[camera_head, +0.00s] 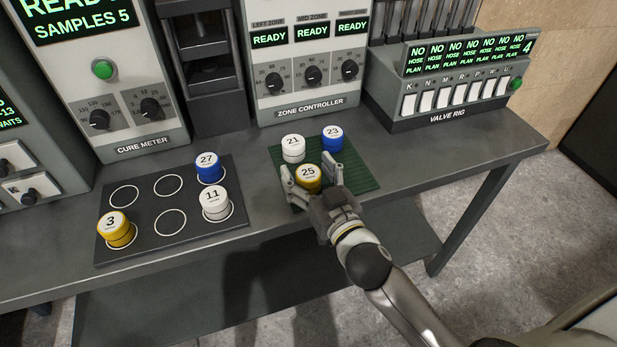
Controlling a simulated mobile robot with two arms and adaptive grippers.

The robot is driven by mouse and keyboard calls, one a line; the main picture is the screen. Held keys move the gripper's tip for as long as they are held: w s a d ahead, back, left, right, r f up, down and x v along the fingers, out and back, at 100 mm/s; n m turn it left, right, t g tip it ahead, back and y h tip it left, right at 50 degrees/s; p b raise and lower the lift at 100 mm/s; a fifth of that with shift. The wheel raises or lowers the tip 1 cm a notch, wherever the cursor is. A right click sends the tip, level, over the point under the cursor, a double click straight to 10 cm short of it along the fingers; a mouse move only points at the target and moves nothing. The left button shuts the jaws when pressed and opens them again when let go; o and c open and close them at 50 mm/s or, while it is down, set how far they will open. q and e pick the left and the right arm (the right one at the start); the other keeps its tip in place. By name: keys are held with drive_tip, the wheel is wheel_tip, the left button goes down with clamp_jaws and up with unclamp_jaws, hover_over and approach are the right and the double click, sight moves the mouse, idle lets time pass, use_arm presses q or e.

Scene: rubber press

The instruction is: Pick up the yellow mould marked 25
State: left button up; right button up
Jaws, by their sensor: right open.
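The yellow mould marked 25 (308,174) stands on a green mat (361,180) near the bench's front edge. My right gripper (311,178) is open, with one finger on each side of this mould. Whether the fingers touch it I cannot tell. The lower front of the mould is partly hidden by the gripper. A white mould marked 21 (293,148) and a blue mould marked 23 (332,138) stand just behind it on the same mat. My left gripper is not in view.
A dark tray (135,196) with ringed places holds moulds 27 (209,167), 11 (214,204) and 3 (116,229). The cure meter (110,80), zone controller (305,65) and valve rig (450,85) stand along the back. Bench is clear right of the mat.

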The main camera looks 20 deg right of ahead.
drive_tip(key=c, duration=1.3)
drive_tip(key=shift+r, duration=0.15)
